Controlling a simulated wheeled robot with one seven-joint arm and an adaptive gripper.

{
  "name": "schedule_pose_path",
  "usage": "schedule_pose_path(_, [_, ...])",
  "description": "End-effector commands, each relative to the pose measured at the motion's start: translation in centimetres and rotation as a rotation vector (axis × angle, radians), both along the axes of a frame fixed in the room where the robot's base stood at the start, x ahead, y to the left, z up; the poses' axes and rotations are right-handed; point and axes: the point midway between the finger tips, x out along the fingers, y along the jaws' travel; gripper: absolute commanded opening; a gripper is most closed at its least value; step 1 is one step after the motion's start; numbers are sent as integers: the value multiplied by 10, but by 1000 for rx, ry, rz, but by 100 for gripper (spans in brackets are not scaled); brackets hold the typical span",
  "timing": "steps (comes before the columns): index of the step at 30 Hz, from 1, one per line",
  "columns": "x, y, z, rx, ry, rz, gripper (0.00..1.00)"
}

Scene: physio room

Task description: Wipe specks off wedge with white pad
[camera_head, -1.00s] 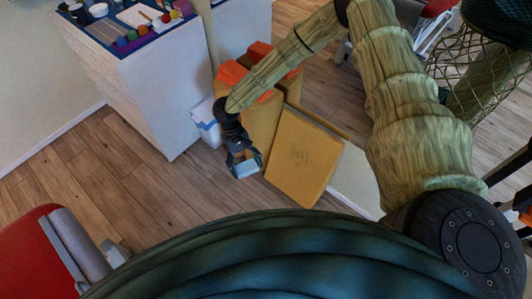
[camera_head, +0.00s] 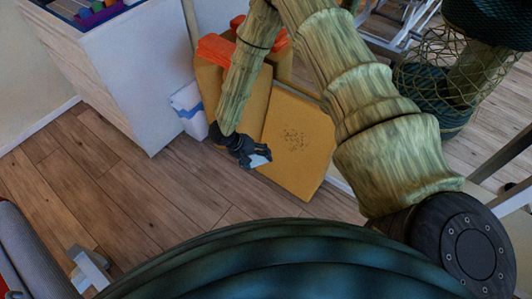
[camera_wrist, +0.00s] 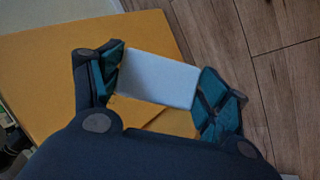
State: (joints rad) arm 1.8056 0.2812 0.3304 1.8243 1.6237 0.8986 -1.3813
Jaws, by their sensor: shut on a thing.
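The wedge (camera_head: 297,160) is a yellow-orange block with a sloping top face, right of my gripper in the head view. A cluster of small dark specks (camera_head: 293,139) shows near the middle of its upper part. In the wrist view the wedge (camera_wrist: 45,70) fills much of the left side. My gripper (camera_head: 260,157) is by the wedge's left edge. It is shut on the white pad (camera_wrist: 158,78), which spans between the two teal-padded fingers. In the head view only a pale piece of the pad (camera_head: 259,161) shows. I cannot tell whether the pad touches the wedge.
A white cabinet (camera_head: 130,75) with a tray of coloured items stands at upper left. A white box with a blue stripe (camera_head: 189,109) stands beside it. Orange-topped yellow blocks (camera_head: 215,50) stand behind the wedge. A mesh basket (camera_head: 440,85) is at right. Wooden floor (camera_head: 150,205) lies open at left.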

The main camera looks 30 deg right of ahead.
Motion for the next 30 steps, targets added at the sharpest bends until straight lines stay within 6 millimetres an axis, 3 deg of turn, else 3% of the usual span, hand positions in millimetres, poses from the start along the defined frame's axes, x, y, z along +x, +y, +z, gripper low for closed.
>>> schedule_pose_path(1, [4,-5,-19,-34,-16,-7,56])
schedule_pose_path(3, [10,-13,-29,-82,-42,-26,56])
schedule_pose_path(15, [50,-59,-80,-331,-162,-97,56])
schedule_pose_path(24, [76,-83,-94,-447,-215,-110,56])
schedule_pose_path(30, [83,-89,-94,-471,-226,-110,56])
